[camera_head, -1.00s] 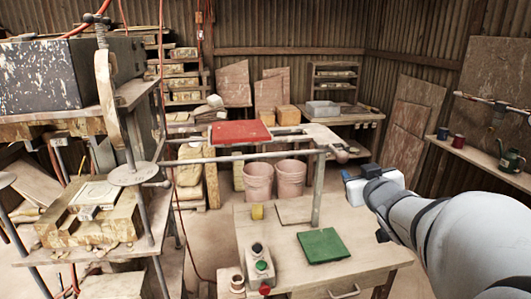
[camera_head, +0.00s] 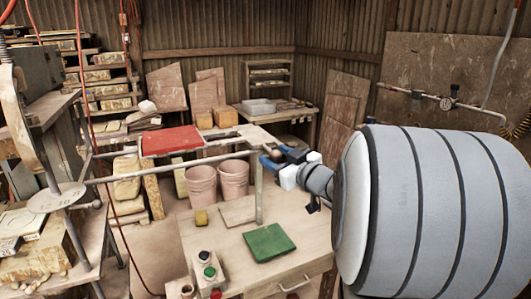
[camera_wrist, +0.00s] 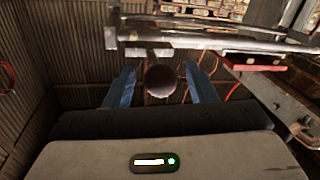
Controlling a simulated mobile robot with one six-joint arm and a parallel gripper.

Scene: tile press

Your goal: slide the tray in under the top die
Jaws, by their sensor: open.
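The tray (camera_head: 248,136) is a pale flat plate on a rail frame, with a red slab (camera_head: 172,140) on its left part. A dark round knob (camera_wrist: 161,82) shows in the wrist view, apparently the tray's handle end. My gripper (camera_head: 268,160) has blue fingers and is at the tray's right end. In the wrist view my open gripper (camera_wrist: 160,88) has one finger on each side of the knob, with gaps on both sides. I cannot make out the top die clearly.
Two pink buckets (camera_head: 233,178) stand behind. My arm hides much of the right side.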

